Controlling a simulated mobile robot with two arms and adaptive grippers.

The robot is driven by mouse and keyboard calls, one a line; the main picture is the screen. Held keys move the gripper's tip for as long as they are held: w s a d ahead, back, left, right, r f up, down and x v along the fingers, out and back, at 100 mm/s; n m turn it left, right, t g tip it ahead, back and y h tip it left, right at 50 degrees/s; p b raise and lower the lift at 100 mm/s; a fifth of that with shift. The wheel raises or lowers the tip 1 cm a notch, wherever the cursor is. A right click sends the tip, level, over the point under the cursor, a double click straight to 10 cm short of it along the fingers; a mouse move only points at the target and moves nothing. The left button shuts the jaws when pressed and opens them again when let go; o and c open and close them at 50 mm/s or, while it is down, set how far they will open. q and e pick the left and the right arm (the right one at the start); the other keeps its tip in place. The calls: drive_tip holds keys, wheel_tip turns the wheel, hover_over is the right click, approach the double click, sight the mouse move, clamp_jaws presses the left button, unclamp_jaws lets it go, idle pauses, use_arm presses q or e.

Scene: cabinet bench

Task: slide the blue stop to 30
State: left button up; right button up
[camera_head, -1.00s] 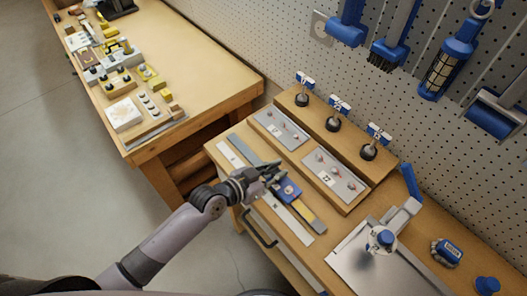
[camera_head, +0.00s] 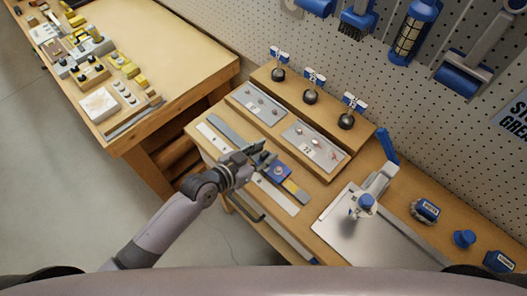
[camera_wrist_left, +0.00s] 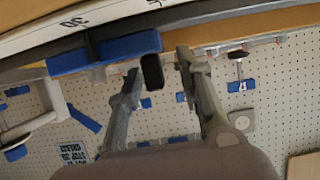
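The blue stop (camera_head: 276,172) sits on a long rail at the front of the bench, beside a white scale strip (camera_head: 283,200). In the left wrist view the stop is a blue block (camera_wrist_left: 110,52) lying along the strip, with an upside-down "30" (camera_wrist_left: 73,22) printed close to it. My left gripper (camera_head: 261,155) is at the stop's left side in the head view, close to it; I cannot tell whether they touch. Its fingers (camera_wrist_left: 160,75) are apart in the wrist view, with a dark pad between them and nothing clearly gripped. My right gripper is out of view.
Behind the rail are plates (camera_head: 314,147) with small switches and a wooden step with several labelled knobs (camera_head: 311,96). A metal plate with a blue-handled lever (camera_head: 387,147) stands to the right. A second bench (camera_head: 175,60) is at the left. Tools hang on the pegboard.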

use_arm(q)
drive_tip(key=shift+s+a+r, duration=0.1)
drive_tip(key=shift+s+a, duration=0.1)
drive_tip(key=shift+a, duration=0.05)
drive_tip(key=v, duration=1.1)
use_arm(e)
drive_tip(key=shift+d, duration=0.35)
use_arm(q)
drive_tip(key=shift+s+a, duration=0.1)
drive_tip(key=shift+s, duration=0.05)
